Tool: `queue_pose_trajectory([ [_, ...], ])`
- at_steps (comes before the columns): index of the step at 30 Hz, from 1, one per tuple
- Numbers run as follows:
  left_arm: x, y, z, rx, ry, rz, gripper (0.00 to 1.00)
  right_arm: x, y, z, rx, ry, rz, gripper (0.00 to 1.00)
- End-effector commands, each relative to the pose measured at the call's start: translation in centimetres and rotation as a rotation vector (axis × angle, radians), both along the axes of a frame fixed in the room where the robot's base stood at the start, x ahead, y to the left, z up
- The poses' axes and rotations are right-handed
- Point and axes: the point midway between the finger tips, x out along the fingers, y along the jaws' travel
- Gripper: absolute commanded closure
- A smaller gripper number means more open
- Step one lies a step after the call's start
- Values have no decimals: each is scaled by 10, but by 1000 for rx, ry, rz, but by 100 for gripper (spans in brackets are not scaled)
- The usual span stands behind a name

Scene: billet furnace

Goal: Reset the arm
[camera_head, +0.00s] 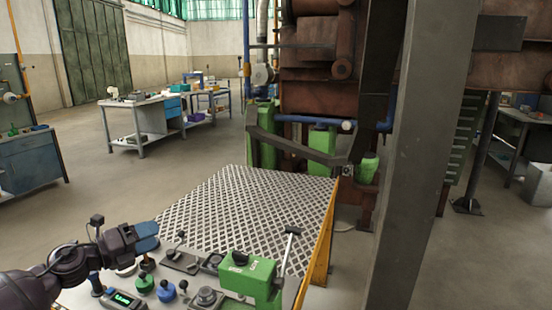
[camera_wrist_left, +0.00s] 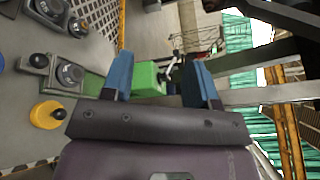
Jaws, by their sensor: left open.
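My left arm comes in from the lower left in the head view. Its left gripper (camera_head: 148,236), with blue fingers, hangs over the left part of the control panel (camera_head: 72,295). In the left wrist view the two blue fingers of the left gripper (camera_wrist_left: 160,78) stand wide apart with nothing held between them. A green lever box (camera_head: 250,275) stands on the panel, right of the gripper and apart from it. It also shows beyond the fingers in the left wrist view (camera_wrist_left: 148,78). My right gripper is not in view.
Green (camera_head: 144,283) and blue knobs (camera_head: 166,290) and a small display (camera_head: 122,299) sit below the gripper. A tread-plate surface (camera_head: 245,205) lies behind the panel. A grey post (camera_head: 420,150) stands to the right. Workbenches (camera_head: 140,110) stand farther back on open floor.

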Motion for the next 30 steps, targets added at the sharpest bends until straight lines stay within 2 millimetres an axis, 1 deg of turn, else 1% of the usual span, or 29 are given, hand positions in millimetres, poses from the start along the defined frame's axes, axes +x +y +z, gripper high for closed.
queue_pose_trajectory([
  [1,-7,-8,-8,-144,42,51,46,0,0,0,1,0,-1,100],
  [2,-11,-10,-12,-229,70,87,46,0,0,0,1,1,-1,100],
  [3,-16,-12,-19,-341,112,137,46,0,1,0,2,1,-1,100],
  [5,-26,-14,-34,-506,187,215,46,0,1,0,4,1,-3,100],
  [6,-35,-14,-46,-615,245,271,46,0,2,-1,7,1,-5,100],
  [8,-49,-13,-68,-767,338,356,46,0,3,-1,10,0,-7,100],
  [9,-60,-12,-83,-860,400,412,46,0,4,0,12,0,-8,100],
  [11,-78,-12,-106,-987,494,492,46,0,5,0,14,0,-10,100],
  [12,-91,-12,-122,-1064,556,544,46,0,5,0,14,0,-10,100],
  [14,-112,-14,-145,-1172,644,618,46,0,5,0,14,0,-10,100],
  [15,-127,-15,-159,-1237,702,664,46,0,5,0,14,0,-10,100],
  [17,-150,-17,-180,-1330,780,732,46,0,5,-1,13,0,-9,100],
  [18,-166,-20,-192,-1386,828,771,46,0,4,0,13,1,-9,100],
  [20,-190,-23,-210,-1465,892,828,46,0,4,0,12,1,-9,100],
  [21,-206,-25,-219,-1512,927,862,46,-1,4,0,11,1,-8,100],
  [23,-230,-28,-233,-1580,969,906,46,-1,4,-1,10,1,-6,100],
  [24,-246,-29,-241,-1618,987,933,46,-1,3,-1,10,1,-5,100],
  [26,-268,-29,-253,-1657,1005,980,46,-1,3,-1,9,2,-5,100],
  [27,-282,-29,-260,-1676,1013,1012,46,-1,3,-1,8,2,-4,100],
  [30,-313,-30,-278,-1707,1035,1086,46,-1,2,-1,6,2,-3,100],
])
